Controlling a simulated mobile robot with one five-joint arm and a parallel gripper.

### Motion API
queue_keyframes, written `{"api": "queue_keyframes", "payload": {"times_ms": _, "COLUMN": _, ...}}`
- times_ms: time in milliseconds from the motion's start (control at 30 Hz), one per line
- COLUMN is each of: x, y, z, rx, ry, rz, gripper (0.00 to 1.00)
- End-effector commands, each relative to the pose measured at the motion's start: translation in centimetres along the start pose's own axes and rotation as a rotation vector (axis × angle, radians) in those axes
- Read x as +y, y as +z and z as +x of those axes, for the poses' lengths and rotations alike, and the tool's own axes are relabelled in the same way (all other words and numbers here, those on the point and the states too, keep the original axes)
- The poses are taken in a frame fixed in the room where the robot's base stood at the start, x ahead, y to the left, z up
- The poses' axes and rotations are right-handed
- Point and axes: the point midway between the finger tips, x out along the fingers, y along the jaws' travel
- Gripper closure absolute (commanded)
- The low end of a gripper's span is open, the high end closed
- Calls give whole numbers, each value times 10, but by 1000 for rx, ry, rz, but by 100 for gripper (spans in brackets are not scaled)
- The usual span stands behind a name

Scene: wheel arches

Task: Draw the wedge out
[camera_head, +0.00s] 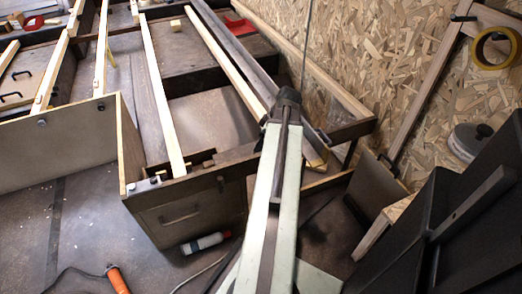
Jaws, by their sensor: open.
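No piece stands out clearly as the wedge. Short wooden pieces (197,164) lie along the inner edge of the frame's front rail, left of my arm. A pale timber end (318,160) shows just right of my arm at the frame's right part. My arm, a long pale beam with a dark joint at its far end, reaches from the bottom middle over the frame's front rail (190,185). My gripper's fingers cannot be seen; whatever lies beyond the dark joint is hidden behind the arm.
Long timber slats (162,95) span the frame. A drawer-like box front (190,215) stands below the rail. On the floor lie a white cylinder (203,243) and an orange-handled tool (118,279). A chipboard wall (365,55) bounds the right, with a yellow tape roll (477,50).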

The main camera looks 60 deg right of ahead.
Motion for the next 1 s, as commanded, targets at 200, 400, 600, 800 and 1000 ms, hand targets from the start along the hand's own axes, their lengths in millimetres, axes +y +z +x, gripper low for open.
{"api": "queue_keyframes", "payload": {"times_ms": 200, "x": 0, "y": 0, "z": 5, "rx": 0, "ry": 0, "rz": 1, "gripper": 49}}
{"api": "queue_keyframes", "payload": {"times_ms": 400, "x": 0, "y": 0, "z": 5, "rx": 0, "ry": 1, "rz": 1, "gripper": 85}}
{"api": "queue_keyframes", "payload": {"times_ms": 600, "x": 0, "y": 0, "z": 5, "rx": 0, "ry": 1, "rz": 1, "gripper": 100}}
{"api": "queue_keyframes", "payload": {"times_ms": 800, "x": 0, "y": 0, "z": 5, "rx": 0, "ry": 1, "rz": 2, "gripper": 100}}
{"api": "queue_keyframes", "payload": {"times_ms": 1000, "x": 1, "y": 0, "z": 5, "rx": 1, "ry": 2, "rz": 2, "gripper": 100}}
